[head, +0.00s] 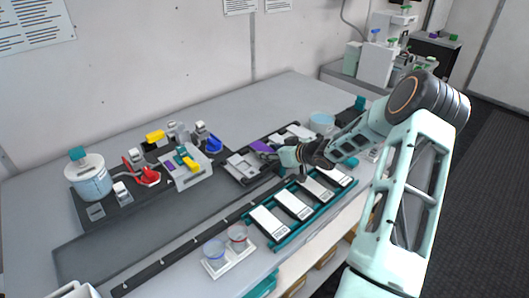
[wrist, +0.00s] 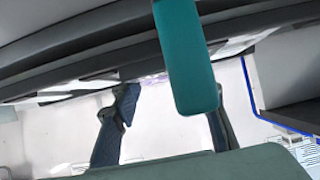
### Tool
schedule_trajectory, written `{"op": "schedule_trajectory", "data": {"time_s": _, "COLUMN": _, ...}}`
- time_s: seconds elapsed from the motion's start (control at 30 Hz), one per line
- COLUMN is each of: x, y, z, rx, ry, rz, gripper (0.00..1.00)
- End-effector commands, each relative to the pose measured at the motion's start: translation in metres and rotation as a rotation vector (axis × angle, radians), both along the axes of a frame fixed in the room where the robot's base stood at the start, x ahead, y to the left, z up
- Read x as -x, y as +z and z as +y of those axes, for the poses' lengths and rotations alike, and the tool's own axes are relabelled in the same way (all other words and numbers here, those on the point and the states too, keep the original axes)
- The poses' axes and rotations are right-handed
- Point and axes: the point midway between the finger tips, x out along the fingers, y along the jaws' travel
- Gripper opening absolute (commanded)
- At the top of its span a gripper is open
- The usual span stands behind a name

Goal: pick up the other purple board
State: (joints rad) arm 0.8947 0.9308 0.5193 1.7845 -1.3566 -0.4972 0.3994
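A purple board (head: 262,147) lies at the dark fixture in the middle of the bench, just left of my gripper's tips. My gripper (head: 284,155) is low over the bench, close to this board; touching or apart I cannot tell. In the wrist view my gripper's two fingers (wrist: 172,98) stand wide apart with nothing visibly clamped between them. A faint purple patch (wrist: 153,78) shows beyond the fingers, partly hidden by a teal bar (wrist: 187,55) in the foreground. Small purple and green items (head: 432,36) on a dark cabinet at the back right are too small to identify.
A teal rack with several white modules (head: 293,204) lies in front of my gripper. Two cups on a white tray (head: 230,262) stand at the front. A lidded jar (head: 89,180) and a red-handled clamp (head: 147,176) are at left. The grey mat (head: 130,245) is largely bare.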

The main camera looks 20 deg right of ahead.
Motion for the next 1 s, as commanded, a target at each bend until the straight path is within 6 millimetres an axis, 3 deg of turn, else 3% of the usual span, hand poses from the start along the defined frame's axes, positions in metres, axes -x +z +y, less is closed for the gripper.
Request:
{"op": "schedule_trajectory", "data": {"time_s": 0.17, "x": 0.000, "y": 0.000, "z": 0.000, "rx": 0.000, "ry": 0.000, "rz": 0.000, "gripper": 0.16}}
{"op": "schedule_trajectory", "data": {"time_s": 0.57, "x": 0.000, "y": 0.007, "z": 0.000, "rx": 0.001, "ry": 0.000, "rz": -0.001, "gripper": 0.16}}
{"op": "schedule_trajectory", "data": {"time_s": 0.77, "x": -0.001, "y": 0.031, "z": -0.001, "rx": 0.004, "ry": 0.001, "rz": -0.005, "gripper": 0.16}}
{"op": "schedule_trajectory", "data": {"time_s": 1.0, "x": 0.028, "y": 0.066, "z": 0.001, "rx": 0.004, "ry": 0.000, "rz": -0.003, "gripper": 0.16}}
